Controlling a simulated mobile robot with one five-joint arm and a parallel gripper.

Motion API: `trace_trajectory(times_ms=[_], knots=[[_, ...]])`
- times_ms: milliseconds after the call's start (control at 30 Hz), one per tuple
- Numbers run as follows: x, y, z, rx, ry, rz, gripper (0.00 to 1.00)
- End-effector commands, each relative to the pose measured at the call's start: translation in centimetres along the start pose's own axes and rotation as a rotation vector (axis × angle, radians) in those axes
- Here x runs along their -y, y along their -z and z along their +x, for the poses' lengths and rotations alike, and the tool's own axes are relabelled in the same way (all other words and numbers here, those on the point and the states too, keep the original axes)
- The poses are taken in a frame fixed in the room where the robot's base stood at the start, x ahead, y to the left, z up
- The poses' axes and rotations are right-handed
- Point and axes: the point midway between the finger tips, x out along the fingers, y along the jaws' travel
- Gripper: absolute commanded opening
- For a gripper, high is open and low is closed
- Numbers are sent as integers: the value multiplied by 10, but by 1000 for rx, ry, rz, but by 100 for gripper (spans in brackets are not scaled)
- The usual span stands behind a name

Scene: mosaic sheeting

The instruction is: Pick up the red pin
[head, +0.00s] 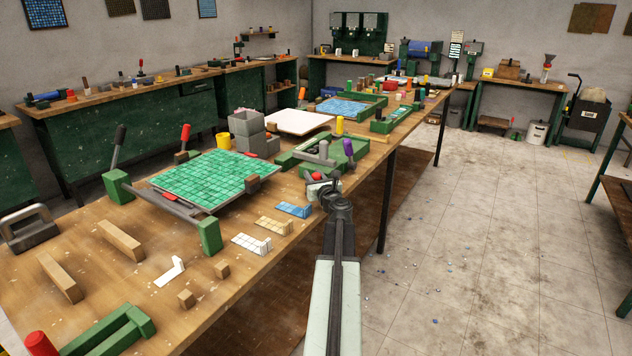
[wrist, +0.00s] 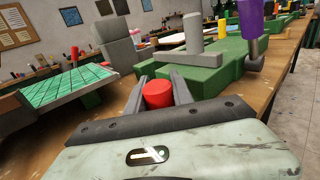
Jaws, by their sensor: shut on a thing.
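The red pin is a short red cylinder with a flat round top. In the wrist view the red pin (wrist: 158,93) sits between the two dark grey fingers of my gripper (wrist: 159,80), which is shut on it. In the head view only a small bit of the red pin (head: 317,175) shows at my gripper (head: 318,181), beside the front edge of the green fixture (head: 297,160). The pin's lower part is hidden, so I cannot tell whether it touches the table.
The green fixture, with grey parts and a purple-handled lever (head: 348,149), stands just beyond my gripper. A green mosaic sheet (head: 205,180) lies to the left on a grey frame. Small tile strips (head: 293,210) lie near the table's front edge. The floor at right is open.

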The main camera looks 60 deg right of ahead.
Motion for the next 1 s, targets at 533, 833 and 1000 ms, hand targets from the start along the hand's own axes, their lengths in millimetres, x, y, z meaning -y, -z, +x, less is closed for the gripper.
trace_trajectory(times_ms=[533,833,1000], knots=[[1,-78,0,0,1,0,0],[1,-102,0,0,2,0,0],[2,-100,0,0,2,0,0]])
